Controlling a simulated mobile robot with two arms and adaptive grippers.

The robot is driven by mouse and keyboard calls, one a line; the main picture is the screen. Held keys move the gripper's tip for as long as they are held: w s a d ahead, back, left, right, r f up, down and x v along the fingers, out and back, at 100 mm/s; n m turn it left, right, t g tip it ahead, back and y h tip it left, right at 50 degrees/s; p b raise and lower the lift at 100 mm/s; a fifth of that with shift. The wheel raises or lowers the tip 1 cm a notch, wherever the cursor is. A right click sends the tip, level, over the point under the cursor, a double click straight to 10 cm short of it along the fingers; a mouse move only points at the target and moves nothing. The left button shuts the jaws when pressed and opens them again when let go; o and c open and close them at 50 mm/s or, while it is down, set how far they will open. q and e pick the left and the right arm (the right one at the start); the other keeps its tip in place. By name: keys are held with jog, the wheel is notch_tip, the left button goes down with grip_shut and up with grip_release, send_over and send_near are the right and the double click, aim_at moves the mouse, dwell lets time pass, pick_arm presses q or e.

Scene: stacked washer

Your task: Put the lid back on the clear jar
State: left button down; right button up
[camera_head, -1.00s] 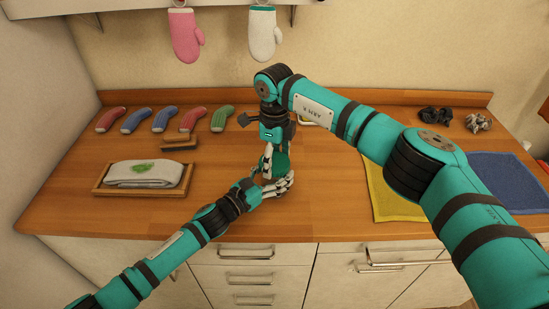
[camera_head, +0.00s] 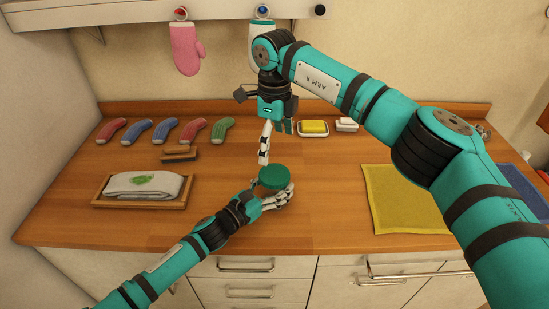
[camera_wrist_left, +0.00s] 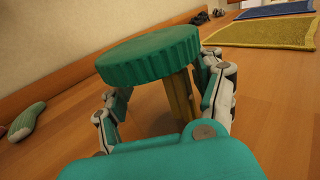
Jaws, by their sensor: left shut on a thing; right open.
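The green ribbed lid (camera_head: 273,177) sits over the top of the clear jar, looking level; it also shows in the left wrist view (camera_wrist_left: 152,57). Below it the jar (camera_wrist_left: 180,98) is hard to make out, with something yellowish-brown showing. I cannot tell how tightly the lid is seated. My left gripper (camera_head: 284,194) is shut on the jar, its fingers on both sides below the lid. My right gripper (camera_head: 277,137) is open and empty, raised above and behind the lid, apart from it.
A wooden tray (camera_head: 108,203) with a folded cloth (camera_head: 145,184) is at left. Several coloured socks (camera_head: 166,130) and a brush (camera_head: 180,153) lie behind it. A yellow soap (camera_head: 313,127) in a dish and a yellow mat (camera_head: 400,195) are at right. The counter's front middle is clear.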

notch_tip(320, 180, up, 2)
jog(key=shift+r, duration=0.25)
pick_arm(q)
jog(key=shift+c, duration=0.2)
grip_release()
jog(key=shift+a, duration=0.1)
jog(key=v, duration=1.2)
